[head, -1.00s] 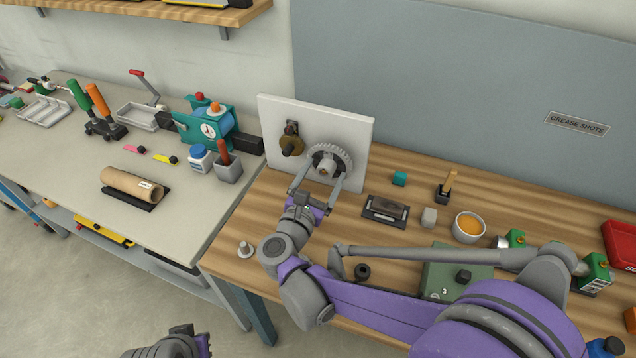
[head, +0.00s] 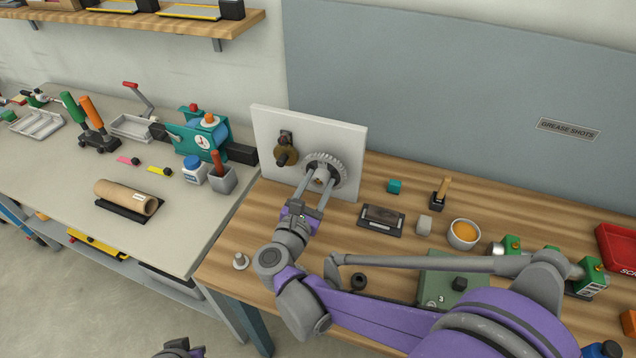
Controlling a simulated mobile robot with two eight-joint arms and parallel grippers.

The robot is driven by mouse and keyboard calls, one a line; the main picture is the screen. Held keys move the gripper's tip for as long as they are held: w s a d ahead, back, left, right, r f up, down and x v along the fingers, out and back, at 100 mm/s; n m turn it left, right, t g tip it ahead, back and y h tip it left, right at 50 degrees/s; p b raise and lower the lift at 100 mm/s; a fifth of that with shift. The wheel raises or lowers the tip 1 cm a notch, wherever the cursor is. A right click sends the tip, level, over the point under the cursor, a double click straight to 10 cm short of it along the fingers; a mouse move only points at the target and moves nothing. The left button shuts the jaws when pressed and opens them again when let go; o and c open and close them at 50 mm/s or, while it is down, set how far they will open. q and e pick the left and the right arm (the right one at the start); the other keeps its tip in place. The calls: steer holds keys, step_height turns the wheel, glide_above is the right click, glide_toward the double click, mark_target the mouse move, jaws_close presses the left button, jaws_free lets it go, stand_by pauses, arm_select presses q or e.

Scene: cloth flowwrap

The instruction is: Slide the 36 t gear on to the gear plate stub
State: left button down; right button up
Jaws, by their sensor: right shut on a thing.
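The white gear plate (head: 350,140) stands upright at the back of the wooden bench. A grey toothed gear (head: 338,161) is at its face, right of a small brass-coloured part (head: 286,154). My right gripper (head: 319,180) is shut on the middle of this gear, its two fingers reaching in from the front. The stub behind the gear is hidden, so how far the gear sits on it cannot be told. My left gripper (head: 180,350) only just shows at the bottom edge, and its jaws cannot be made out.
A teal gauge device (head: 200,138) stands on the left bench.

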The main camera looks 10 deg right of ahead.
jaws_close()
steer(key=shift+x, duration=1.25)
steer(key=o, duration=0.7)
jaws_free()
steer(key=shift+r, duration=0.15)
steer(key=shift+o, duration=0.2)
steer(key=shift+a, duration=0.1)
